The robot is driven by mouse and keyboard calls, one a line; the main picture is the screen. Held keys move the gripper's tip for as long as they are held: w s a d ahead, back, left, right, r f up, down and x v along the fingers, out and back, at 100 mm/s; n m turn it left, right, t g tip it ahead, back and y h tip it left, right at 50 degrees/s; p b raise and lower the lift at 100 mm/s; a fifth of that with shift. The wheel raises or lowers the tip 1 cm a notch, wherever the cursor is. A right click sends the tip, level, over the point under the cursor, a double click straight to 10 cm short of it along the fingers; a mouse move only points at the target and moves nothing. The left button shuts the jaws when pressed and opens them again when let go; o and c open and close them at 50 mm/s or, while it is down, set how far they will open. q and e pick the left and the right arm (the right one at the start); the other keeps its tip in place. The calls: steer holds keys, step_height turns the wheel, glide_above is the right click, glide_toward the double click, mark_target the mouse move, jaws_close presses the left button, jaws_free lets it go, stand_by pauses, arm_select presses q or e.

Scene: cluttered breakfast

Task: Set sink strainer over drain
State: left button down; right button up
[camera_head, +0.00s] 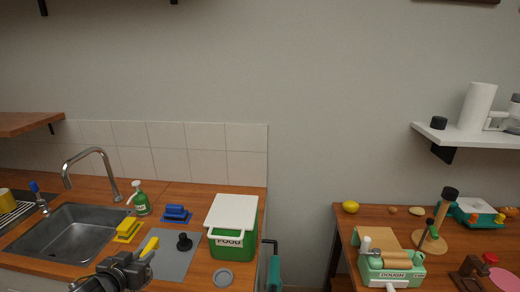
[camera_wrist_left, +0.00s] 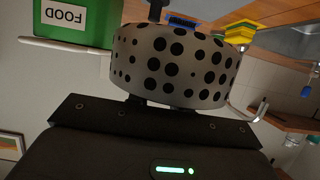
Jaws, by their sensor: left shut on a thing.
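My left gripper (camera_head: 128,268) is at the bottom of the head view, over the counter just right of the sink (camera_head: 72,228). In the left wrist view it is shut on the sink strainer (camera_wrist_left: 175,68), a pale grey round basket with dark holes. The strainer fills the middle of that view, in front of the dark gripper body. I cannot make out the strainer in the head view. The drain cannot be made out in the steel basin. The sink also shows at the top right of the left wrist view (camera_wrist_left: 298,42). My right gripper is not in view.
A yellow sponge (camera_head: 127,228), blue sponge (camera_head: 176,213), green soap bottle (camera_head: 140,201) and curved faucet (camera_head: 90,152) stand around the sink's right side. A grey mat (camera_head: 176,266) bears a black knobbed item (camera_head: 184,242). The green FOOD bin (camera_head: 232,243) stands further right.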

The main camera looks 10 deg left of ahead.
arm_select(q)
steer(key=shift+s+a+f+n+y, duration=0.4)
steer(key=shift+s+a+f, duration=0.25)
steer(key=shift+a+f, duration=0.15)
steer(key=shift+d+r, duration=0.15)
steer(key=shift+d, duration=0.2)
steer(key=w+d+r, duration=0.3)
steer(key=d+r, duration=0.5)
steer(key=w+d+r+m+h, duration=0.1)
steer(key=w+d+r, duration=0.2)
steer(key=d+r, duration=0.5)
steer(key=shift+r, duration=0.15)
